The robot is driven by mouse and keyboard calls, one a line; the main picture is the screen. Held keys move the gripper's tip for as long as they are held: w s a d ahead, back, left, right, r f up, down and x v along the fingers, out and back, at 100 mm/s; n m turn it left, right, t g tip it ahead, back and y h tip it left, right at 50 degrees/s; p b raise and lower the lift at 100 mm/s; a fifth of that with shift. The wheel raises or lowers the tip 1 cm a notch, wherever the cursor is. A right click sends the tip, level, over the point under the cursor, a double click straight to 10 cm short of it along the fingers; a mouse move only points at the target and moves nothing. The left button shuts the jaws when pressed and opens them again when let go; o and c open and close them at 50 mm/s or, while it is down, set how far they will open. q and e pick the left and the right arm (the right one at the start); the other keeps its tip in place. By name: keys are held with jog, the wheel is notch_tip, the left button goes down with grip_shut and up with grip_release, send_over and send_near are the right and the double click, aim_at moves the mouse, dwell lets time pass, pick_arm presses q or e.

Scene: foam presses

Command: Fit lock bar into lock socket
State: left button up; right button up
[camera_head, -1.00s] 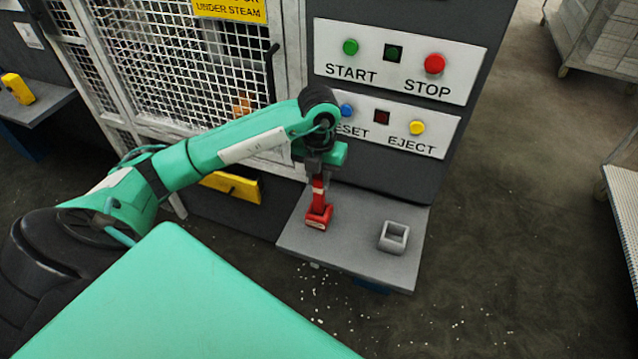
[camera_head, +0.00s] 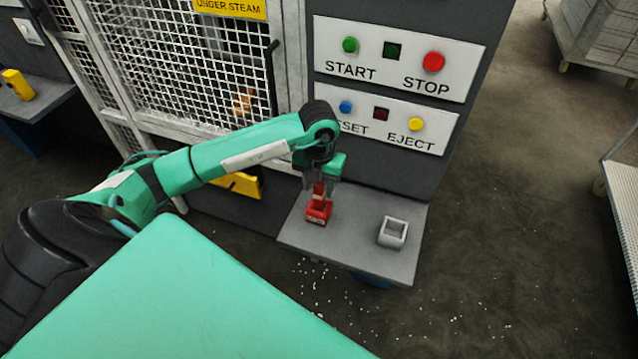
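A red piece (camera_head: 318,213) stands on the grey shelf (camera_head: 345,258) below the button panels. It has a blocky, open-looking lower part and a narrow upright bar above. I cannot tell whether these are one piece or a bar in a holder. A light grey, hollow square socket (camera_head: 392,232) stands to its right, apart from it, with its opening empty. My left gripper (camera_head: 319,187) points down over the red piece, with its fingers around the upright bar. Whether they grip it is too small to tell. My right gripper is out of view.
Behind the shelf is the press front with START, STOP, RESET and EJECT buttons (camera_head: 417,124) and a mesh door (camera_head: 185,60). A yellow part (camera_head: 237,184) sits low behind my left arm. The shelf is clear around the grey socket.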

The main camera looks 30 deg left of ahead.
pick_arm(q)
jog(key=shift+r, duration=0.4)
notch_tip(320, 180, up, 12)
jog(key=b, duration=0.4)
jog(key=shift+f, duration=0.25)
